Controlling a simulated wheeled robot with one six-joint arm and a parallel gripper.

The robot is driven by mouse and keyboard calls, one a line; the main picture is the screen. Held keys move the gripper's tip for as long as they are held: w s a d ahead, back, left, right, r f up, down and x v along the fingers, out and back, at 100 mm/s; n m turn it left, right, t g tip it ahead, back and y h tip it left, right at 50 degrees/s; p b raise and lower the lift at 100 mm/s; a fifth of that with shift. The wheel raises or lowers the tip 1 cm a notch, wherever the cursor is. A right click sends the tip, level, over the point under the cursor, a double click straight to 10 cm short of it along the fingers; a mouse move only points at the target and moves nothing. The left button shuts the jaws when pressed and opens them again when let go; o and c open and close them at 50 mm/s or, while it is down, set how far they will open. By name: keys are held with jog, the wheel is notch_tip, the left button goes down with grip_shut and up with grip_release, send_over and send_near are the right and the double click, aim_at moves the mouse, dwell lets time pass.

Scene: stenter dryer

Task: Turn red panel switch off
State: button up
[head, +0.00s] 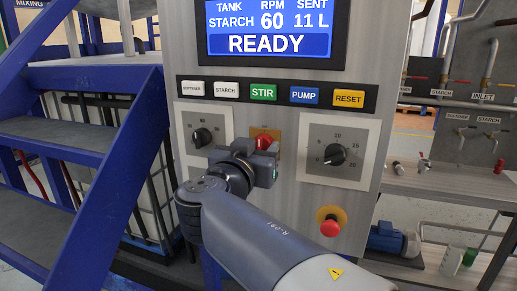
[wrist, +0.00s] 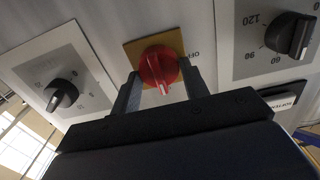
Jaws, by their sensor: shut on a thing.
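The red panel switch (head: 264,141) sits on a yellow plate in the middle of the control panel, partly hidden by my gripper (head: 258,154) in the head view. In the wrist view the red switch (wrist: 158,68) is seen close up, with a white mark on its handle pointing towards the bottom of the picture.
A dial (head: 201,138) is left of the switch and another dial (head: 334,155) is right. A row of labelled buttons (head: 263,92) runs above, under a screen (head: 270,28) reading READY. A red emergency button (head: 330,226) is lower right. Blue stairs (head: 75,140) stand close left.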

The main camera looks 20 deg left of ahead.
jog(key=shift+f, duration=0.1)
jog(key=shift+a+f+n+b, duration=0.15)
jog(key=shift+n+b, duration=0.7)
jog(key=shift+n, duration=3.6)
jog(key=shift+a+n+b, duration=0.1)
jog(key=shift+n+b, duration=0.75)
jog(key=shift+n, duration=3.6)
jog(key=o, duration=0.9)
jog(key=shift+o, duration=0.2)
